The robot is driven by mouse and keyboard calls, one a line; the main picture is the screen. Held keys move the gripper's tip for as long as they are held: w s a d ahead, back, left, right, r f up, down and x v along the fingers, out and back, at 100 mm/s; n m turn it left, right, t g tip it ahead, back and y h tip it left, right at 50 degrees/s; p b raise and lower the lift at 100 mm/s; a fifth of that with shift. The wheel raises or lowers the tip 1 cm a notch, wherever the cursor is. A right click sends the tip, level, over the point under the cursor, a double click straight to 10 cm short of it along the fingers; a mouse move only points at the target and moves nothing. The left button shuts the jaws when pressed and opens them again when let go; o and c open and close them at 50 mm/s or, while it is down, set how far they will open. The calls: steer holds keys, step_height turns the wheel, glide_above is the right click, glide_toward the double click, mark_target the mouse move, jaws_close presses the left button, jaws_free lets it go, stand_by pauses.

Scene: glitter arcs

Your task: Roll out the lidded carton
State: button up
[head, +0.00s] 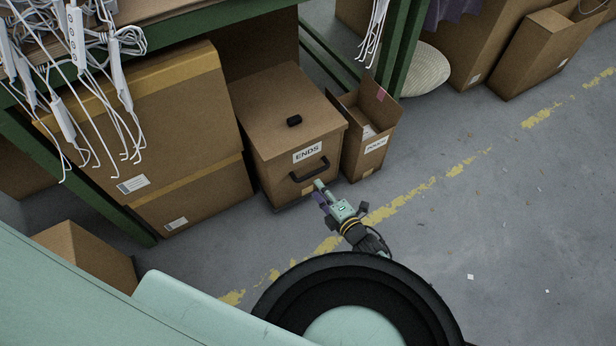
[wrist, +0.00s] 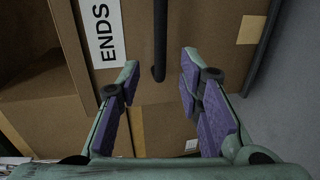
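The lidded carton (head: 278,140), marked ENDS, stands on the floor under the green shelving. Its lid is on, with a small black knob (head: 294,120) on top. A black bar handle (head: 310,170) is on its front, below the label (head: 307,152). My gripper (head: 322,190) is close to the front, near the handle's lower right in the head view. In the wrist view my gripper (wrist: 159,68) is open, and the handle (wrist: 160,40) appears between its two fingers. I cannot tell whether the fingers touch it or how deep it sits between them.
An open narrow carton (head: 365,140) stands close on the right. Large cartons (head: 165,110) are stacked on the left. White cables (head: 85,60) hang from the shelf at upper left. A green shelf post (head: 405,50) stands behind. Grey floor (head: 500,210) is clear at right.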

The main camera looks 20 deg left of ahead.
mark_target(309, 175)
steer(key=x, duration=0.7)
steer(key=shift+w+a+f+b, duration=0.1)
steer(key=shift+w+a+b, duration=0.15)
steer(key=shift+a+b, duration=0.1)
steer(key=shift+c, duration=0.2)
jaws_close()
